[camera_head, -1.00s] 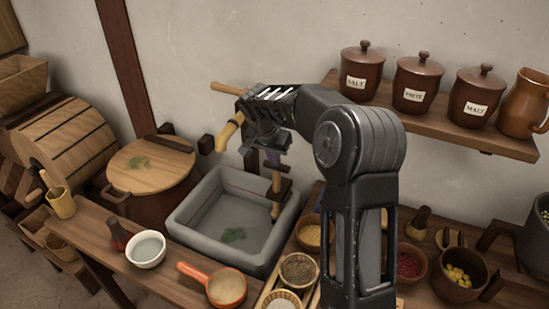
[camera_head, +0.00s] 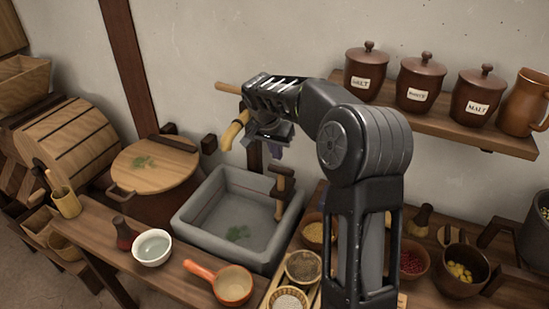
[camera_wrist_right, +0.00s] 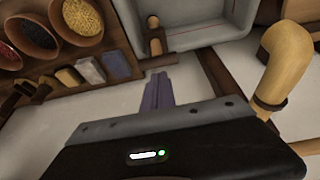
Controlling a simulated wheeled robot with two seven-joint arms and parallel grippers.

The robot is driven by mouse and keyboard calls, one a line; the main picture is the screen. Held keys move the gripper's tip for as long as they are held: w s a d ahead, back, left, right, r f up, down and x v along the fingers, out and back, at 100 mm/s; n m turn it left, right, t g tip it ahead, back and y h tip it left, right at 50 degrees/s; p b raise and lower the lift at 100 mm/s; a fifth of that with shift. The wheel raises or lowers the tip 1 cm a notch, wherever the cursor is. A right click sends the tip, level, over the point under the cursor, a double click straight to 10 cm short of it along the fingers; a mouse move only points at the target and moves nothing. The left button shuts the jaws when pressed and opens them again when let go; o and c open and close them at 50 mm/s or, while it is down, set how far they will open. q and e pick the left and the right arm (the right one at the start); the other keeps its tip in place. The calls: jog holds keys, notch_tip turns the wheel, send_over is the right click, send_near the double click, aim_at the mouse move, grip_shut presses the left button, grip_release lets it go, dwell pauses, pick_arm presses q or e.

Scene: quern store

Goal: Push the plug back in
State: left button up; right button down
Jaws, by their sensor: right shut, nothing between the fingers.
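What looks like the plug, a wooden peg with a dark cross-band (camera_head: 281,190), stands upright at the right side of the grey stone basin (camera_head: 190,236). Its lower end is inside the basin; I cannot tell how deep it sits. It also shows at the top of the right wrist view (camera_wrist_right: 155,40). My right gripper (camera_head: 275,152) is shut and empty, just above and left of the peg's top in the head view. In the right wrist view its closed purple-grey fingers (camera_wrist_right: 158,90) point toward the peg, apparently apart from it. My left gripper is out of view.
A yellowish wooden spout (camera_head: 234,130) is close beside my right gripper. A white bowl (camera_head: 152,247) and an orange-handled pan (camera_head: 231,284) stand on the front bench. Spice bowls (camera_head: 303,265) crowd the right, below a shelf of labelled jars (camera_head: 420,84).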

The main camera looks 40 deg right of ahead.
jog(key=v, duration=0.8)
jog(key=shift+r+b, duration=0.25)
jog(key=shift+b, duration=0.15)
